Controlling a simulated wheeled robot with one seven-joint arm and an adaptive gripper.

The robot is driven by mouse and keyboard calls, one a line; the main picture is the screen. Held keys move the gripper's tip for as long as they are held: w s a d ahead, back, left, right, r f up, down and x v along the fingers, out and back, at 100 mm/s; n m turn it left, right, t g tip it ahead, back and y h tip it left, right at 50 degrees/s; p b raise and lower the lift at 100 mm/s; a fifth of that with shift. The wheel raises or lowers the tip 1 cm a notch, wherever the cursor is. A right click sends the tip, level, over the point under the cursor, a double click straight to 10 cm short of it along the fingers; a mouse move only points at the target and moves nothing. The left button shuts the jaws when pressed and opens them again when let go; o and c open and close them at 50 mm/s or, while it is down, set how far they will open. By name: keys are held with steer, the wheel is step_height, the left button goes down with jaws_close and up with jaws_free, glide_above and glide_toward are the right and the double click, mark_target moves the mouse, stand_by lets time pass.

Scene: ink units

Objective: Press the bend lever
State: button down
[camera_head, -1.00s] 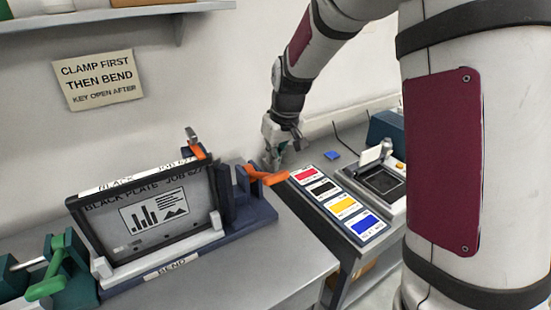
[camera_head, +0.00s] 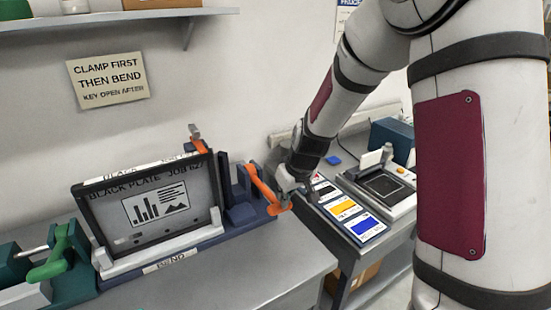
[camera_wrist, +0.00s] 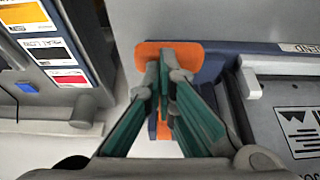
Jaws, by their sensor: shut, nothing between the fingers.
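The orange bend lever (camera_head: 262,188) is at the right end of the blue bending fixture (camera_head: 212,240), sloping down toward the front right. In the wrist view its broad orange end (camera_wrist: 190,55) shows directly beyond the fingertips. My gripper (camera_head: 286,188) is at the lever's outer end, its fingers together and empty. In the wrist view the closed green-padded fingers (camera_wrist: 164,60) overlap the orange end and appear to touch it; exact contact is hard to tell. A framed black plate (camera_head: 150,205) stands tilted in the fixture. A smaller orange handle (camera_head: 196,140) stands up behind it.
A green-handled device (camera_head: 52,262) is at the left on the grey bench (camera_head: 245,285). Right of a gap, a second bench holds a colour card (camera_head: 358,222) and a grey device (camera_head: 382,185). A shelf (camera_head: 120,16) runs along the wall above.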

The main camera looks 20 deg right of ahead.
steer(key=shift+s+f+b, duration=0.2)
steer(key=shift+f+b, duration=0.15)
steer(key=shift+f, duration=1.7)
steer(key=s+d+r+p, duration=0.2)
steer(key=s+r+p, duration=0.1)
steer(key=s+r, duration=0.6)
steer(key=shift+r, duration=0.2)
steer(key=shift+w, duration=0.1)
